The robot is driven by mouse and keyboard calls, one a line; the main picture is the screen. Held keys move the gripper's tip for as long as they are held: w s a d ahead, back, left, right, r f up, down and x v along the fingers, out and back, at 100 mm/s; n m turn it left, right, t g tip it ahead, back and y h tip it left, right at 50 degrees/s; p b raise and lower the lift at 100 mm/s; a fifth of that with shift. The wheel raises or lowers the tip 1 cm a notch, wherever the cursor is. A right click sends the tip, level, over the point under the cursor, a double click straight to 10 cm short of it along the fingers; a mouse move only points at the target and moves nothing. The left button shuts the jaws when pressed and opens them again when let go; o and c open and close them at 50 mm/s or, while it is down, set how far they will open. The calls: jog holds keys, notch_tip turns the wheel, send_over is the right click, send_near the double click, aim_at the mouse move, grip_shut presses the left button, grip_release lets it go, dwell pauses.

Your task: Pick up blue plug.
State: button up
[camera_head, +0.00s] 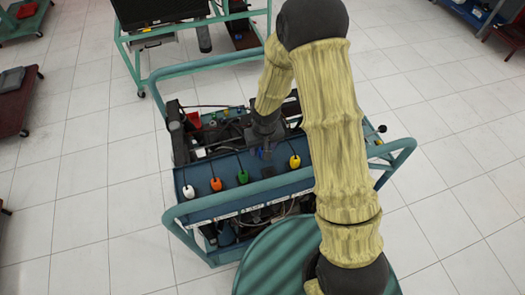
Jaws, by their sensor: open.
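My gripper (264,153) points down over the blue panel of the engine trainer, between the green plug (242,177) and the yellow plug (295,161). Its fingers are small in this view; they look open, and nothing shows held. The blue plug (268,171) is hard to make out: a small dark-blue shape in the row, just below my fingertips in the picture, blends with the panel. I cannot tell whether the fingers are around it or above it.
The engine trainer's teal frame rail (190,207) runs along the near side of the panel. Engine parts crowd behind the gripper.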

jog(key=shift+w+a+f, duration=0.1)
jog(key=shift+w+f, duration=0.05)
jog(key=shift+f, duration=1.25)
jog(key=c, duration=1.1)
